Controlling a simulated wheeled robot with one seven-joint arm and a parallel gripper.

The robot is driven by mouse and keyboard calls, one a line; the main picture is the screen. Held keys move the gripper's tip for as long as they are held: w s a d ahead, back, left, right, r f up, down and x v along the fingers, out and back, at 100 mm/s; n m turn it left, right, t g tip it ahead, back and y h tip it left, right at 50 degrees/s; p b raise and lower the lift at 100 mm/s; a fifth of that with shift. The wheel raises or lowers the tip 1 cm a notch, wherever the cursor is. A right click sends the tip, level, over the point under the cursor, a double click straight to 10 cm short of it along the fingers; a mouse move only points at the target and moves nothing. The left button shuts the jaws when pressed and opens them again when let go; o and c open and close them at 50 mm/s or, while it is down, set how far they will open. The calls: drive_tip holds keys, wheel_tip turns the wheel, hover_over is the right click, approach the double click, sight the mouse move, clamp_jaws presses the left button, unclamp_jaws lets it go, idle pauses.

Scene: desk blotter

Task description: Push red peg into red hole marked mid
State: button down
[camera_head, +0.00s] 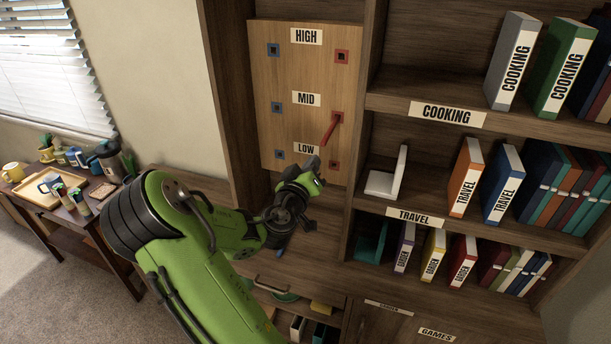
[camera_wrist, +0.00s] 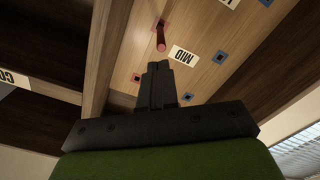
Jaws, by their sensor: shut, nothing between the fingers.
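The red peg (camera_head: 330,131) sticks out from the red hole marked mid (camera_head: 337,115) on the upright wooden board (camera_head: 325,75). Its near end stands well clear of the board and points toward the lower left. In the wrist view the peg (camera_wrist: 161,38) shows beyond my fingertips, with its far end at the red square. My gripper (camera_head: 312,164) is shut and empty, just below and left of the peg's free end, with a gap between them. In the wrist view my gripper's fingers (camera_wrist: 158,68) are together. How deep the peg sits is hidden.
The board also has red holes marked high (camera_head: 341,57) and low (camera_head: 334,165), and a column of blue holes (camera_head: 276,108) on the left. A shelf upright (camera_head: 371,80) borders the board on the right. Books and a white bookend (camera_head: 385,183) stand on the shelves beyond.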

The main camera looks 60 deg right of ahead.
sight(322, 145)
drive_tip(key=d+p, duration=0.1)
drive_tip(key=d, duration=0.1)
drive_tip(key=w+d+p, duration=0.1)
drive_tip(key=d+p, duration=0.1)
drive_tip(key=d, duration=0.1)
drive_tip(key=shift+r, duration=0.2)
drive_tip(key=shift+d+p, duration=0.3)
drive_tip(key=shift+p, duration=0.05)
drive_tip(key=shift+w+d+f, duration=0.1)
drive_tip(key=shift+d+f, duration=0.1)
drive_tip(key=shift+d, duration=0.05)
